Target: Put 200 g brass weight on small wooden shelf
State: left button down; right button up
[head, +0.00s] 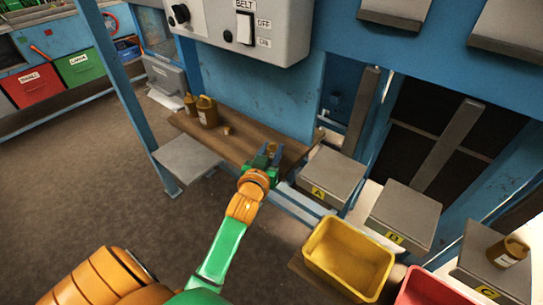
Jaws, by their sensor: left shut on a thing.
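My left gripper (268,154) is at the right end of the small wooden shelf (243,140), at or just above its top. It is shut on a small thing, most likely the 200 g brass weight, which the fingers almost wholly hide. I cannot tell whether that thing touches the shelf. On the left part of the shelf stand a large brass weight (207,113), a smaller brass weight (190,105) and a tiny brass weight (226,130). My right gripper is not in view.
Grey platforms A (331,175), B (404,212) and C (480,266) line the right; a brass weight (508,252) sits on C. A yellow bin (349,258) and a red bin (430,290) stand in front. A blue post (125,95) rises left of the shelf.

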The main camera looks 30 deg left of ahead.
pick_arm(q)
jog(key=shift+f, duration=0.5)
jog(key=shift+s, duration=0.1)
jog(key=c, duration=0.5)
grip_release()
jog(key=shift+f, duration=0.1)
jog(key=shift+c, duration=0.2)
